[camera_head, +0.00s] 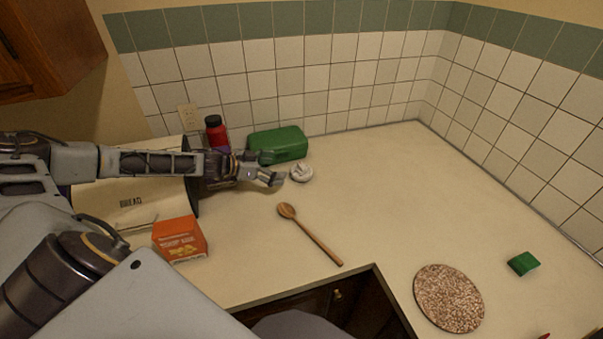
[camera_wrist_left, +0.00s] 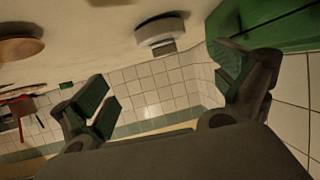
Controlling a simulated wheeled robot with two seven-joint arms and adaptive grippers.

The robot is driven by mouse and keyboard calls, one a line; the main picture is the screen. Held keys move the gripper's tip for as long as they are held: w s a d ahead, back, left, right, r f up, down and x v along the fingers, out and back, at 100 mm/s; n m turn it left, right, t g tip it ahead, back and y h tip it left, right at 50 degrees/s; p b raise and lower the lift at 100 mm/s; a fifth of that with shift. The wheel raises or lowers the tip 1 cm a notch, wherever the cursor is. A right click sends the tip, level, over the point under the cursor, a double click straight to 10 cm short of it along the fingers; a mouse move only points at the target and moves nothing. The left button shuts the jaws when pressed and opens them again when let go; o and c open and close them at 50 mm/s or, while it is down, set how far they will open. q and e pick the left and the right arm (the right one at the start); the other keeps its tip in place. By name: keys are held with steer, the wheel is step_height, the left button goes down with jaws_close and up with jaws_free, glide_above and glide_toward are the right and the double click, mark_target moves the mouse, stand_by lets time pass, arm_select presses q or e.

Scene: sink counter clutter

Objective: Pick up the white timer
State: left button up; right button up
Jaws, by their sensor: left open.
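The white timer (camera_head: 301,173) is a small round white thing on the counter, just past my left gripper's fingertips in the head view. My left gripper (camera_head: 277,179) reaches in from the left, low over the counter, and is open. In the left wrist view the timer (camera_wrist_left: 160,30) shows upside down, beyond and between the two spread fingers of the gripper (camera_wrist_left: 165,85). Nothing is between the fingers, and the timer looks apart from them. My right gripper is not in view.
A green box (camera_head: 278,144) stands close behind the timer, beside a red bottle (camera_head: 216,133). A wooden spoon (camera_head: 310,235) and an orange box (camera_head: 180,239) lie nearer. A speckled round mat (camera_head: 448,298) and green sponge (camera_head: 523,263) are at right. The counter's middle is clear.

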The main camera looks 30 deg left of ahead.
mark_target(300, 168)
arm_select(q)
steer(key=shift+p+x, duration=0.75)
steer(key=shift+x, duration=1.55)
steer(key=shift+w+d+f, duration=0.25)
steer(key=shift+w+d, duration=0.1)
steer(key=shift+w, duration=0.1)
steer(key=shift+w, duration=0.2)
steer(key=shift+a+p+x, duration=0.25)
steer(key=shift+p+x, duration=0.35)
steer(key=shift+x, duration=2)
steer(key=shift+a+f, duration=0.1)
steer(key=shift+f, duration=0.05)
steer(key=c, duration=1.2)
